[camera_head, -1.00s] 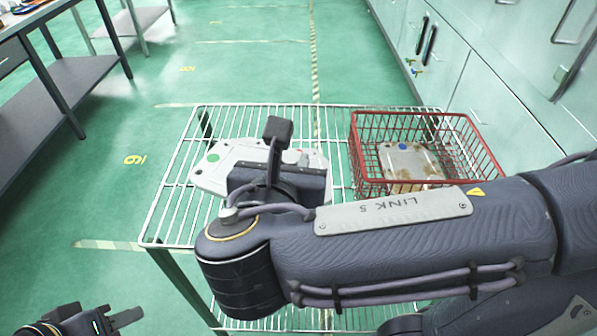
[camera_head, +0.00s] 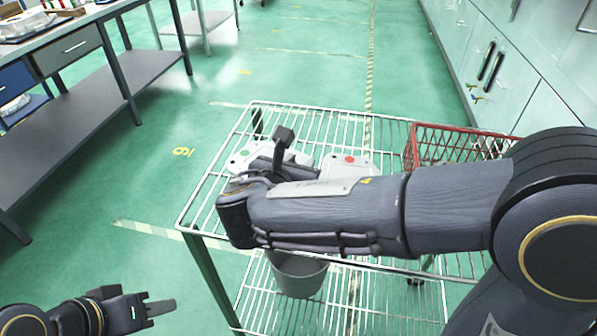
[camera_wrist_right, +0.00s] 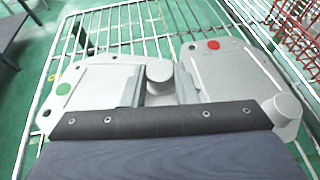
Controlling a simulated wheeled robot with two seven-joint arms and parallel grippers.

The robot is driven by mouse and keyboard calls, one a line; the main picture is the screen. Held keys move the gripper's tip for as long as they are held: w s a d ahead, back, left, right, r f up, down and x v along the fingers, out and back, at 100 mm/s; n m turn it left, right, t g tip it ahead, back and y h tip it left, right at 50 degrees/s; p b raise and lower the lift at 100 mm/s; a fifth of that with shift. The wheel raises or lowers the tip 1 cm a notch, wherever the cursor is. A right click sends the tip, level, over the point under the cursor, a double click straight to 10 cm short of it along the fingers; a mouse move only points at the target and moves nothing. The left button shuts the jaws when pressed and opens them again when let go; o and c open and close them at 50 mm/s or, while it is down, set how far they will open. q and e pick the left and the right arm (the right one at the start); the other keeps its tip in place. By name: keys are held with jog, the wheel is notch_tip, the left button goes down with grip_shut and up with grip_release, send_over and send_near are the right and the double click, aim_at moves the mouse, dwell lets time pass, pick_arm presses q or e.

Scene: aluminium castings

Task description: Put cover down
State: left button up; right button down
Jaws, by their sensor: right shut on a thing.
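A light grey metal cover with a green dot (camera_head: 240,158) is at the left part of the wire rack's top. It also shows in the right wrist view (camera_wrist_right: 92,88). My right gripper (camera_wrist_right: 158,90) is shut on this cover's round boss, with one finger on each side. The cover lies level, low over the wires; I cannot tell whether it touches them. In the head view my right arm hides part of it. A second cover with a red dot (camera_head: 335,165) lies just to its right. My left gripper (camera_head: 135,298) is open and empty at the lower left, away from the rack.
A red wire basket (camera_head: 455,135) stands on the right of the rack (camera_head: 300,113), partly behind my right arm. A grey bucket (camera_head: 298,275) is on the lower shelf. Benches stand at the left, cabinets at the right. Bare wires are free at the rack's back.

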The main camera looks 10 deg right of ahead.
jog(key=shift+f, duration=0.7)
jog(key=shift+f, duration=0.1)
jog(key=c, duration=1.1)
grip_release()
jog(key=shift+s+f, duration=0.1)
jog(key=shift+c, duration=0.2)
jog(key=shift+r, duration=0.3)
jog(key=p+v, duration=0.2)
jog(key=v, duration=0.9)
jog(key=shift+s+a+r, duration=0.1)
jog(key=shift+s+a, duration=0.05)
jog(key=shift+s, duration=0.2)
